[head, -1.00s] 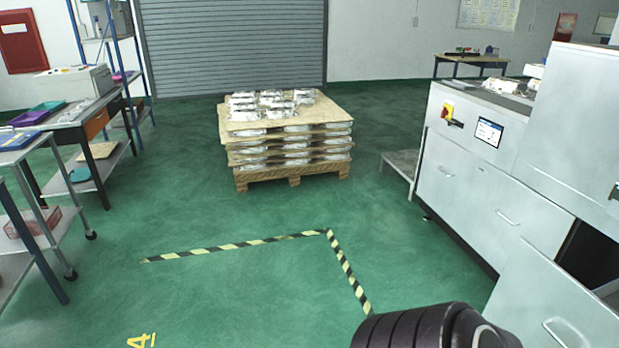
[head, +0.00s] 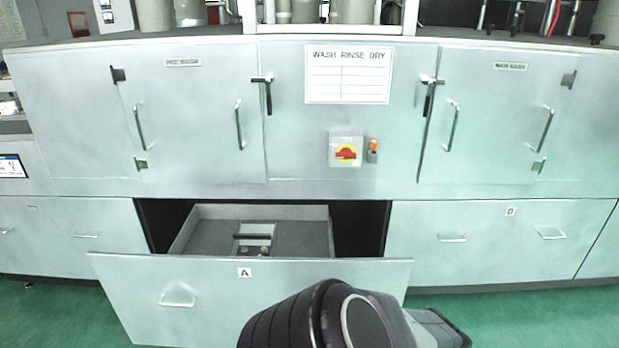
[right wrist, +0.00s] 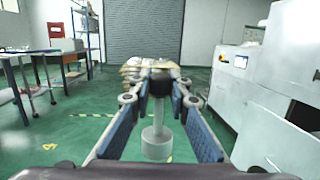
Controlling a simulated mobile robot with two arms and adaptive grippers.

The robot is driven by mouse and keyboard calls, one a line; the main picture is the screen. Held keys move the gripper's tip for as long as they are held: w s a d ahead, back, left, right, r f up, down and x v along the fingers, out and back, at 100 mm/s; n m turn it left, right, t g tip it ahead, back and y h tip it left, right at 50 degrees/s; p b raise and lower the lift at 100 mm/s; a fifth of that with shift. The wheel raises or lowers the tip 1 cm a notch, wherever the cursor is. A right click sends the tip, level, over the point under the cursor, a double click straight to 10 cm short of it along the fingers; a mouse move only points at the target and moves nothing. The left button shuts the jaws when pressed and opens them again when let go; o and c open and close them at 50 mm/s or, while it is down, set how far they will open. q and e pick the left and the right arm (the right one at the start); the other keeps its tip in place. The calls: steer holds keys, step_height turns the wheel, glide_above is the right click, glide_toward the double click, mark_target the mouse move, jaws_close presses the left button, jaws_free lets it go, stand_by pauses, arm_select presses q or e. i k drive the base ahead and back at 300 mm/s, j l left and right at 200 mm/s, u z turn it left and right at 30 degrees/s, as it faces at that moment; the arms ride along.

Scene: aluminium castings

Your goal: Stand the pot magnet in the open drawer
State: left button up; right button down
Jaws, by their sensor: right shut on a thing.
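In the right wrist view my right gripper (right wrist: 160,90) is shut on the pot magnet (right wrist: 157,143). The magnet is a pale grey piece with a wide round body and a thin stem. A dark part shows at the fingertips. The open drawer (head: 215,300) is pulled out of the machine's lower front in the head view and marked A. Inside it is a grey floor with a small metal piece (head: 255,232) near the middle. The drawer also shows at the right of the right wrist view (right wrist: 262,140). My left gripper is out of view.
Closed doors and a panel with a red switch (head: 346,153) stand above the drawer. A closed drawer (head: 495,240) is to its right. In the right wrist view a loaded pallet (right wrist: 135,70) stands ahead, with benches (right wrist: 35,60) at left.

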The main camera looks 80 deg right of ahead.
mark_target(312, 249)
steer(key=k+l+z, duration=0.25)
steer(key=l, duration=0.25)
steer(key=k+l+z, duration=0.1)
steer(key=l+z, duration=0.2)
steer(key=l, duration=0.2)
steer(key=l+z, duration=0.25)
steer(key=l, duration=0.25)
steer(key=k+l+z, duration=0.1)
steer(key=l+z, duration=0.15)
steer(key=l, duration=1.05)
